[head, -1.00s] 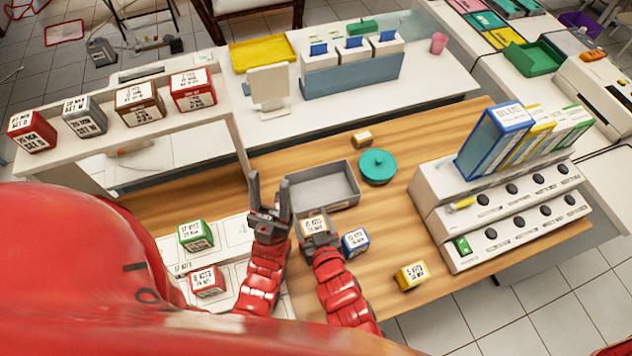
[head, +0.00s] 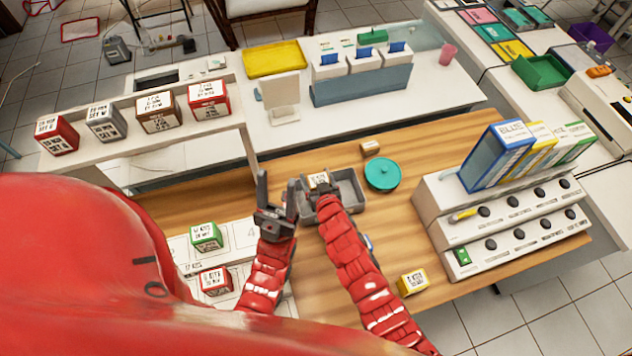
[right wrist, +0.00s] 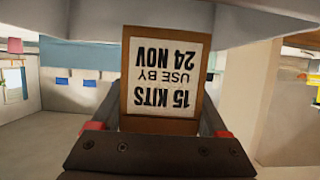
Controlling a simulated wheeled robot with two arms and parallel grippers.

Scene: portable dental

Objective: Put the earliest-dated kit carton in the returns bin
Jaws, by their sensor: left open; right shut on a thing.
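My right gripper (head: 318,190) is shut on a brown carton (head: 318,179) and holds it at the grey open-topped bin (head: 352,203). The gripper and arm hide part of the bin, and I cannot tell how high the carton is above its floor. In the right wrist view the carton (right wrist: 165,75) has an upside-down label reading "15 KITS USE BY 24 NOV". My left gripper (head: 276,198) is open and empty, left of the bin. A green carton (head: 206,236) and a red carton (head: 216,282) stand on white sheets at the left. A yellow carton (head: 412,283) is at the table's front.
A blue carton (head: 368,243) is mostly hidden behind my right arm. A teal round lid (head: 382,174) and a small tan block (head: 370,147) lie near the bin. A white knobbed unit (head: 505,215) stands right. Several boxes line the left shelf (head: 128,131).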

